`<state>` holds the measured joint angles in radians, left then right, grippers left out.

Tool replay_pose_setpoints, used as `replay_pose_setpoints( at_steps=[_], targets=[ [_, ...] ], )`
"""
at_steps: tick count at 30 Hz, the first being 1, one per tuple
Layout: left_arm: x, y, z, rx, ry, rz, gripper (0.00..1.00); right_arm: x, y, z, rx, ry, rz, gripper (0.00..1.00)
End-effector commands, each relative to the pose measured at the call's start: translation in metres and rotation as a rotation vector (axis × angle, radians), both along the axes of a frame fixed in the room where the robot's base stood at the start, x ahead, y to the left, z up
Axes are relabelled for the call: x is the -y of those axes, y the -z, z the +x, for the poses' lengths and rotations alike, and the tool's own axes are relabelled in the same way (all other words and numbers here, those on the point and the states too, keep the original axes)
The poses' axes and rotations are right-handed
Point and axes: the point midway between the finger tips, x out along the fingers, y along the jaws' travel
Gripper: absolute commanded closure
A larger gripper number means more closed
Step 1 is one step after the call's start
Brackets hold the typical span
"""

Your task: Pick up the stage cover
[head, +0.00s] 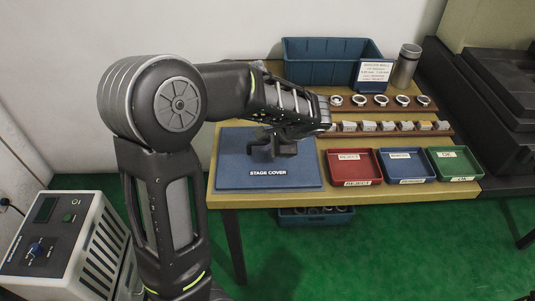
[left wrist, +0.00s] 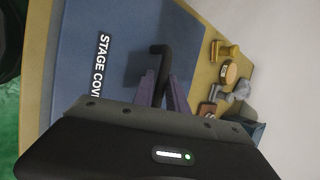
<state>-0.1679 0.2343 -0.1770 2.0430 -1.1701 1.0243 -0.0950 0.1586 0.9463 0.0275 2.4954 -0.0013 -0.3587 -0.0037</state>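The stage cover (head: 235,175) is a flat blue board with white lettering, lying on the left part of the wooden table. It also fills much of the left wrist view (left wrist: 75,80). Its dark bent handle (left wrist: 158,50) rises from the board. My left gripper (head: 276,140) is low over the board at the handle. In the left wrist view, its two purplish fingers (left wrist: 161,82) lie on either side of the handle's lower part. Whether they press on it cannot be seen. My right gripper is not in view.
A blue bin (head: 312,62), a sign (head: 374,73) and a metal cylinder (head: 405,66) stand at the table's back. Racks hold rings (head: 358,100) and small blocks (head: 365,126). Red (head: 352,167), blue (head: 406,165) and green (head: 454,163) trays sit right of the cover.

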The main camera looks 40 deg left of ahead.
Motion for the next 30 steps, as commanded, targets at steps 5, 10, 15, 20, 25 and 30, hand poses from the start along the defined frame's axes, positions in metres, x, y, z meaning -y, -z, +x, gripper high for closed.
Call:
replay_pose_setpoints(
  at_steps=[5,10,15,20,25,30],
  targets=[
    [0.0002,-0.0002,0.0000,0.000,0.000,0.000,0.82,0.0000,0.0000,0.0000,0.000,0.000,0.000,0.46],
    [0.0002,-0.0002,0.0000,0.000,0.000,0.000,0.82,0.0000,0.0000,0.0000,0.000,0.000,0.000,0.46],
    [0.0002,-0.0002,0.0000,0.000,0.000,0.000,0.94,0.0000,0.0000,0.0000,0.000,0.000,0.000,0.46],
    [0.0003,-0.0003,0.0000,0.000,0.000,0.000,1.00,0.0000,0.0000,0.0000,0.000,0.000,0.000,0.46],
    [0.0003,-0.0003,0.0000,0.000,0.000,0.000,1.00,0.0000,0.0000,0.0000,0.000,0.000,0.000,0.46],
    [0.0003,-0.0003,0.0000,0.001,-0.001,0.000,1.00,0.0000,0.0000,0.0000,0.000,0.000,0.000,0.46]
  ],
)
